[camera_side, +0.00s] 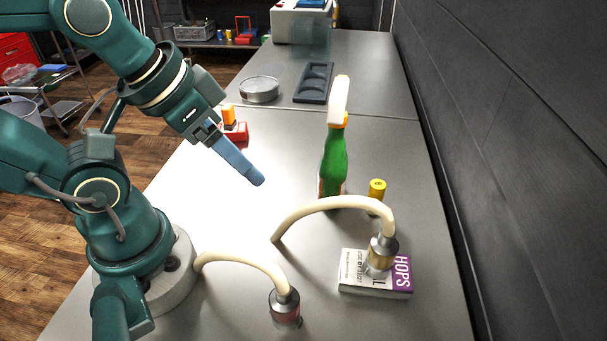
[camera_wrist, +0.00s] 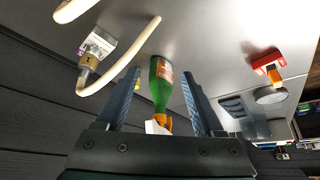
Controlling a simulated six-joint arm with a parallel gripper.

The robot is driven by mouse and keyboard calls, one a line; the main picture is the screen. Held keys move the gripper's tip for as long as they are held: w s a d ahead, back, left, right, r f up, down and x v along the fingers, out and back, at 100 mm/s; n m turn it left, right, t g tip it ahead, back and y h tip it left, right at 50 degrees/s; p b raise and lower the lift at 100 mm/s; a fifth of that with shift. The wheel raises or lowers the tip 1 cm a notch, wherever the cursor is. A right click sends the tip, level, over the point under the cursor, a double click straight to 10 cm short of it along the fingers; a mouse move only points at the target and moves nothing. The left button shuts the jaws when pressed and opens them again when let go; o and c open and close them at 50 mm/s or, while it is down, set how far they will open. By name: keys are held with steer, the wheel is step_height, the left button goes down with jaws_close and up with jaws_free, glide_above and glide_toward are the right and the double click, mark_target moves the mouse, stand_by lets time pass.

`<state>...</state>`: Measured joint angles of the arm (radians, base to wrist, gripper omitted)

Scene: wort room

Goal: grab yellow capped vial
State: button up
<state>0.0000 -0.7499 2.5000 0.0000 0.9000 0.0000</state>
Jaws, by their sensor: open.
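The yellow capped vial (camera_side: 377,188) stands upright on the grey table, just right of the green spray bottle (camera_side: 333,160). A cream hose (camera_side: 330,203) crosses in front of its lower part. My gripper (camera_side: 256,178) is in the air left of the bottle, its blue fingers pointing down to the right, apart from the vial. In the wrist view my gripper (camera_wrist: 165,92) is open and empty, and the green bottle (camera_wrist: 160,82) shows between the fingers at a distance. A small yellow patch (camera_wrist: 137,85) beside the left finger may be the vial, mostly hidden.
A hops box (camera_side: 375,280) lies at the front right, with a hose's metal fitting (camera_side: 382,250) over it. Another fitting (camera_side: 285,304) is at the front. A red holder (camera_side: 238,133), round tin (camera_side: 260,91) and dark tray (camera_side: 314,83) stand farther back. A dark wall (camera_side: 500,150) bounds the right.

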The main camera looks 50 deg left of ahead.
step_height(320, 180, up, 4)
steer(key=t, duration=0.8)
glide_above(374, 187)
steer(key=f, duration=1.5)
steer(key=shift+s+f, duration=0.2)
steer(key=shift+s, duration=0.15)
steer(key=shift+x, duration=2.55)
steer(key=shift+f, duration=0.1)
